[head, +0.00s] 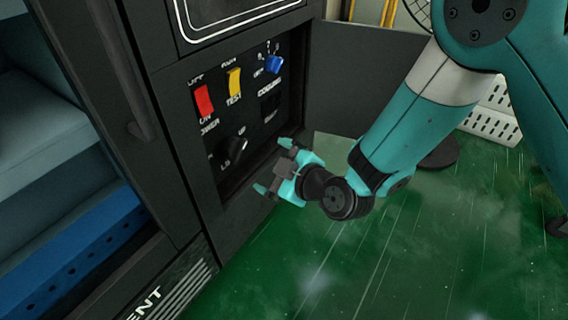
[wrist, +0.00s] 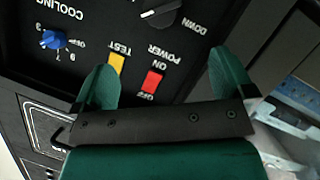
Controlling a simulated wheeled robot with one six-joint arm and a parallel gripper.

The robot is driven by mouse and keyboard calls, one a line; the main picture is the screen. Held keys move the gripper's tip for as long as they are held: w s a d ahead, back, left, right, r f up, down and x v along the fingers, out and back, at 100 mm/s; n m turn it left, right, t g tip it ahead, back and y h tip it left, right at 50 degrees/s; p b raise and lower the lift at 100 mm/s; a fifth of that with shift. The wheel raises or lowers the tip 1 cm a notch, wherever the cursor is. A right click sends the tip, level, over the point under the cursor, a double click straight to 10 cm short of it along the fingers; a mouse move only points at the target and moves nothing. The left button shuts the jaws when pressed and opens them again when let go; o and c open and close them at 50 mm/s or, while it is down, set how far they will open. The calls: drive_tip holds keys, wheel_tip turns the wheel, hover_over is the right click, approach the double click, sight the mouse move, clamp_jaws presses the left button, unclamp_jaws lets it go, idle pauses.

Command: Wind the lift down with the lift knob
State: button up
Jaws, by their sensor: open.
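The black lift knob (head: 236,146) is low on the machine's recessed control panel in the head view, with "UP" lettered by it. In the wrist view, which shows the panel upside down, the knob (wrist: 160,14) is at the top edge, partly cut off, with "DOWN" lettered to its right. My gripper (head: 272,167) is open and empty, in front of the panel and to the right of the knob in the head view. In the wrist view its spread fingers (wrist: 160,62) stand below the knob, apart from it.
The panel also bears a red power switch (head: 204,101), a yellow test switch (head: 234,84) and a blue cooling knob (head: 274,64). An open dark door (head: 360,75) stands to the panel's right. Green floor (head: 440,250) is clear at lower right.

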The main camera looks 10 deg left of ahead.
drive_tip(key=shift+v, duration=1.4)
